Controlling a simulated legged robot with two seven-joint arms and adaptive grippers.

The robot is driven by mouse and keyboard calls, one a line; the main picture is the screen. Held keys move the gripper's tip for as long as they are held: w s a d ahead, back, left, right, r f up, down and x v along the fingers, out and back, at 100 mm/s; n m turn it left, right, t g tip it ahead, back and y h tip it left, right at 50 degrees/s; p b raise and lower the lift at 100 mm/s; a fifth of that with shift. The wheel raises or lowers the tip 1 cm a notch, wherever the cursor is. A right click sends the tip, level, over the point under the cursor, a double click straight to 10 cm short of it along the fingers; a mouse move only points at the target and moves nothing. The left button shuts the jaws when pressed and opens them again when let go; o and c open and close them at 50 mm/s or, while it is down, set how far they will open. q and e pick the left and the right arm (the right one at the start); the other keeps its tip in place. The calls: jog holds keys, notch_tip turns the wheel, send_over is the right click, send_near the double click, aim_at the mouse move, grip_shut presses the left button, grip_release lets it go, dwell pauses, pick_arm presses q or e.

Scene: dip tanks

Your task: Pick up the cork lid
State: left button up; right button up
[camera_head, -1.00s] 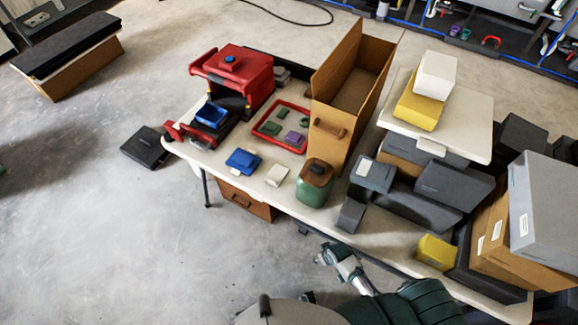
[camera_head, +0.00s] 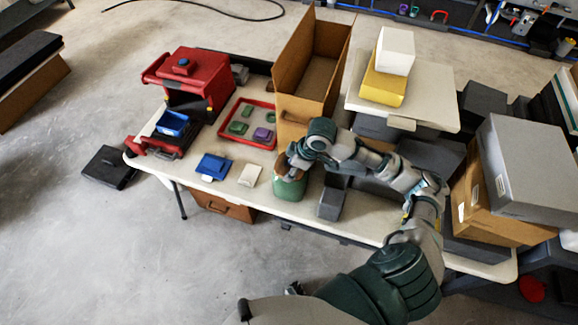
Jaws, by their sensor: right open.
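The green jar (camera_head: 290,187) stands near the front edge of the white table. The brown cork lid (camera_head: 282,165) sits on top of it, mostly hidden by my right gripper. My right gripper (camera_head: 294,160) is open and right at the lid, coming from above and from the right. Its fingertips are too small and covered to tell whether they touch the lid. My left gripper is not in view.
A tall open cardboard box (camera_head: 311,80) stands just behind the jar. A white block (camera_head: 250,175) and blue box (camera_head: 213,166) lie to its left. A dark grey block (camera_head: 332,203) is close on its right, under my right arm.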

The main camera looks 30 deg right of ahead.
jog(key=d+r+m, duration=0.1)
jog(key=d+r, duration=0.7)
jog(key=r, duration=0.4)
jog(key=x, duration=0.7)
jog(key=b+x, duration=0.1)
jog(key=x, duration=0.3)
jog(key=shift+w+a+f, duration=0.1)
jog(key=shift+w+a, duration=0.15)
jog(key=shift+w, duration=0.1)
jog(key=shift+x, duration=0.85)
jog(key=x, duration=0.4)
jog(key=shift+d+f+b, duration=0.35)
jog(key=shift+b, duration=0.05)
jog(key=shift+w+a, duration=0.1)
jog(key=shift+a, duration=0.05)
jog(key=shift+r, duration=0.1)
jog(key=c, duration=0.6)
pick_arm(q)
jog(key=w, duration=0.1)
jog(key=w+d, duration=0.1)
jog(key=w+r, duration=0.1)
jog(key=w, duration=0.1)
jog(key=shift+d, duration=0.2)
pick_arm(e)
grip_shut()
